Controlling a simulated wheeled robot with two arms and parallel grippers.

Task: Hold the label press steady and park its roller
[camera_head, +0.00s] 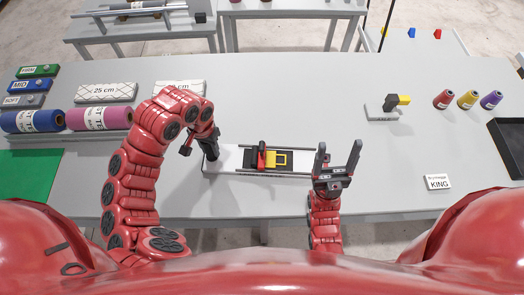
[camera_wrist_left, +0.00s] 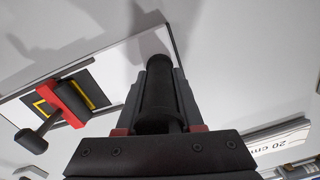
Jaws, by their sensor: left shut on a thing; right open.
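The label press (camera_head: 228,158) is a long pale plate with dark side rails, lying on the grey table in front of me. A red roller block (camera_head: 262,159) sits mid-plate, beside a yellow-outlined patch (camera_head: 281,158) on its right; the roller's black knob (camera_wrist_left: 31,142) shows in the left wrist view. My left gripper (camera_head: 208,143) is shut on the black upright handle (camera_wrist_left: 160,95) at the press's left end. My right gripper (camera_head: 338,158) is open and empty, just right of the press's right end, fingers pointing away from me.
Blue and pink rolls (camera_head: 98,118) and labelled blocks (camera_head: 106,92) lie at the left, by a green mat (camera_head: 28,175). A small grey device (camera_head: 381,111), thread cones (camera_head: 467,99), a KING card (camera_head: 438,182) and a black tray (camera_head: 508,145) are at right. The table between is clear.

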